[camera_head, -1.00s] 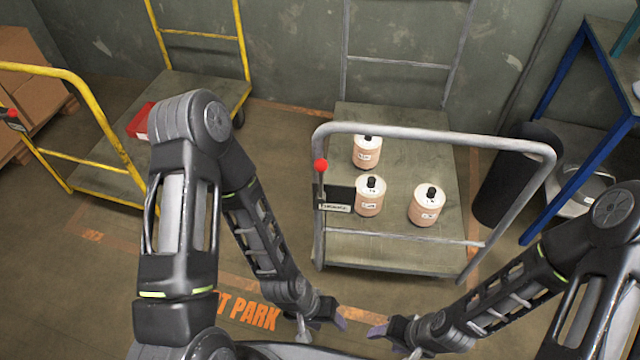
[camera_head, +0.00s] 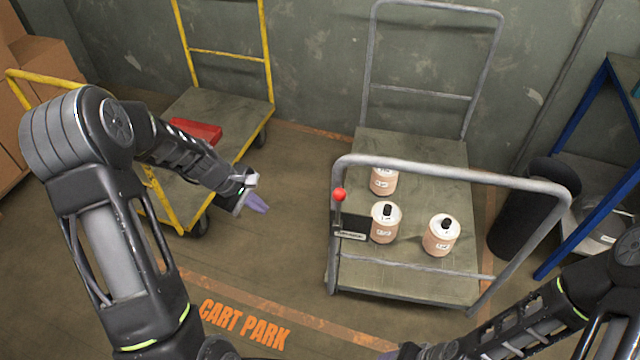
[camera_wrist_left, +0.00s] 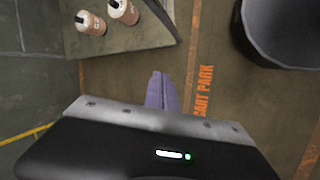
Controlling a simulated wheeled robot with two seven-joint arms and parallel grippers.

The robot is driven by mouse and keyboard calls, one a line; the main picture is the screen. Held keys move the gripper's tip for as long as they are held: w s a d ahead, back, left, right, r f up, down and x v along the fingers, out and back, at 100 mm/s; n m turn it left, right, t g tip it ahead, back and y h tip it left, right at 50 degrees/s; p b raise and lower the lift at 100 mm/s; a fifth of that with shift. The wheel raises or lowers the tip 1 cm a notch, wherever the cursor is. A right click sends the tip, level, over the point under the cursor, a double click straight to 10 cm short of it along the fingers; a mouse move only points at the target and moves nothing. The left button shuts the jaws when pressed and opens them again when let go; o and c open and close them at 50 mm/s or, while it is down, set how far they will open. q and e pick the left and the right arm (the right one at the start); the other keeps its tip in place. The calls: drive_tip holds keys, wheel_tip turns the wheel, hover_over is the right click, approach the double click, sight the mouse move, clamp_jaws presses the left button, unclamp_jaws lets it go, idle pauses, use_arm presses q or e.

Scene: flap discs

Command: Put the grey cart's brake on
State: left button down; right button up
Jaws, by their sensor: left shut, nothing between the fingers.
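The grey cart (camera_head: 400,272) stands right of centre in the head view, with several flap-disc canisters on its deck. Its brake lever, with a red ball knob (camera_head: 339,194), stands upright on a dark labelled box (camera_head: 350,224) at the left post of the near handle. My left gripper (camera_head: 257,203) is shut and empty, in the air left of the knob and apart from it. In the left wrist view its purple fingers (camera_wrist_left: 162,92) are together over the floor, with the cart deck (camera_wrist_left: 150,32) at the top left. My right gripper is at the bottom edge, mostly cut off.
A yellow cart (camera_head: 187,108) with a red box (camera_head: 196,131) stands at the left. A dark cylinder (camera_head: 515,222) and a blue-legged table (camera_head: 575,170) stand right of the grey cart. Floor marked "CART PARK" (camera_head: 245,324) is clear in front.

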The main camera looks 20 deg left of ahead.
use_arm(q)
drive_tip(key=d+r+n+h, duration=0.2)
drive_tip(key=r+n+h, duration=0.1)
drive_tip(key=r, duration=0.5)
drive_tip(key=d+r+n+h, duration=0.2)
drive_tip(key=r+n+h, duration=0.1)
drive_tip(key=r, duration=0.5)
drive_tip(key=shift+s+h, duration=0.25)
drive_tip(key=shift+h, duration=0.05)
drive_tip(key=shift+f, duration=0.1)
drive_tip(key=d+r+p+x, duration=0.1)
drive_tip(key=p+x, duration=0.1)
drive_tip(key=x, duration=1.1)
drive_tip(key=shift+w+d, duration=0.2)
